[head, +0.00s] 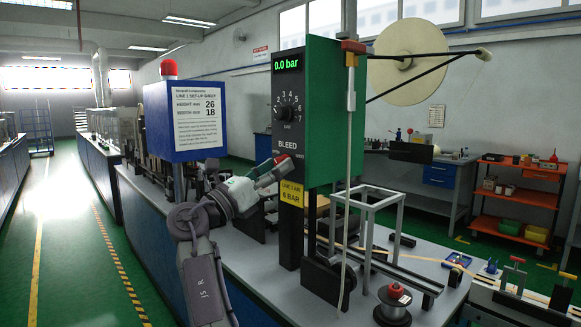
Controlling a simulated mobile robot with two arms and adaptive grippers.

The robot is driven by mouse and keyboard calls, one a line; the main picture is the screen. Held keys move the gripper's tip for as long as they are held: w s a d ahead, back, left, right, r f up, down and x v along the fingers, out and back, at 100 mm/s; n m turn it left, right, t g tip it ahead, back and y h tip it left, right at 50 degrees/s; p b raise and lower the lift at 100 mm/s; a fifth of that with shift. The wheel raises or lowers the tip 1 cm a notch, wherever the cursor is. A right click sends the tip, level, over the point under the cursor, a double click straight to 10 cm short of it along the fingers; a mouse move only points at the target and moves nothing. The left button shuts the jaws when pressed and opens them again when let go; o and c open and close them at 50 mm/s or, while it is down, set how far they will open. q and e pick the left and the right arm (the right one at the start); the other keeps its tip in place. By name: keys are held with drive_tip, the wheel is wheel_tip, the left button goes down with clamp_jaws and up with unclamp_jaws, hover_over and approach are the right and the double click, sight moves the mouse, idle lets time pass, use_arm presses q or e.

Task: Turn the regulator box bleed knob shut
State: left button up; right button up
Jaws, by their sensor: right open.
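The regulator box (334,110) is green with a black front panel that reads 0.0 bar. A numbered dial (284,112) sits mid-panel, with the word BLEED below it. A small red part (281,159), seemingly the bleed knob, shows under the BLEED label, partly hidden by my gripper. My right gripper (279,171) is open at the lower panel, right by the red part. I cannot tell whether its fingers are around the knob or touching it. My left gripper is not in view.
A yellow 6 BAR label (292,193) is just below the gripper. A blue sign box (185,122) with a red beacon stands to the left. A metal frame (366,215) and a small spool (393,303) are on the bench to the right. A large tape reel (411,62) hangs behind.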

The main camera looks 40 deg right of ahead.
drive_tip(key=shift+r, duration=0.2)
drive_tip(key=shift+c, duration=0.2)
clamp_jaws()
